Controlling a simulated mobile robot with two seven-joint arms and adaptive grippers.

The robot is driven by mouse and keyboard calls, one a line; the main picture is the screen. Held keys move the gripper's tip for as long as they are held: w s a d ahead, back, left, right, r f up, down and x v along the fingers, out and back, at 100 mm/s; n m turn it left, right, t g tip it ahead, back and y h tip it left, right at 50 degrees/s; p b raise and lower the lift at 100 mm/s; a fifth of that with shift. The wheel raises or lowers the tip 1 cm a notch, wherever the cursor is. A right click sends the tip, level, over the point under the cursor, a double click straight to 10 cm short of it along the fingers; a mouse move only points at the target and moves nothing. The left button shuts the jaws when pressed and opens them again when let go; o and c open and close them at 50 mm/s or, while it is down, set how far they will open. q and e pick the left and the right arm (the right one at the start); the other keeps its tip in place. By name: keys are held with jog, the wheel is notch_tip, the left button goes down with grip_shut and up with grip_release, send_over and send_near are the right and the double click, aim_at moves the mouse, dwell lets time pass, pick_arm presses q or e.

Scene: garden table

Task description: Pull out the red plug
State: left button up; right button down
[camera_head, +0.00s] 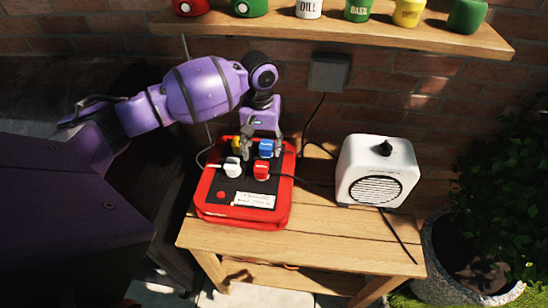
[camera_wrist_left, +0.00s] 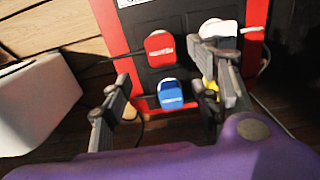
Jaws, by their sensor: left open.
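The red plug (camera_head: 261,170) sits in the front right socket of a red power box with a black top (camera_head: 212,206). It also shows upright in the left wrist view (camera_wrist_left: 159,48). A blue plug (camera_head: 266,148) is behind it, a white plug (camera_head: 232,167) to its left, and a yellow plug (camera_head: 236,142) at the back left, partly hidden. My left gripper (camera_head: 262,150) is open over the back of the box. In the left wrist view its fingers (camera_wrist_left: 170,95) stand apart on either side of the blue plug, with the red plug beyond, untouched. My right gripper is not in view.
A white heater-like device (camera_head: 377,172) stands right of the box on the wooden table (camera_head: 335,240). Cables run from the plugs across the table. A shelf (camera_head: 340,36) with several pots is above. A potted plant (camera_head: 490,230) is at the right.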

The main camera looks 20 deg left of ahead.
aim_at(261, 166)
pick_arm(q)
jog(key=shift+s+a+r, duration=0.1)
jog(key=shift+s+r, duration=0.2)
jog(key=shift+s, duration=0.45)
jog(key=shift+w+f, duration=0.15)
jog(key=shift+f, duration=0.55)
notch_tip(261, 166, down, 5)
jog(key=b, duration=0.2)
jog(key=shift+r+b, duration=0.15)
jog(key=shift+b, duration=0.25)
jog(key=shift+f, duration=1.55)
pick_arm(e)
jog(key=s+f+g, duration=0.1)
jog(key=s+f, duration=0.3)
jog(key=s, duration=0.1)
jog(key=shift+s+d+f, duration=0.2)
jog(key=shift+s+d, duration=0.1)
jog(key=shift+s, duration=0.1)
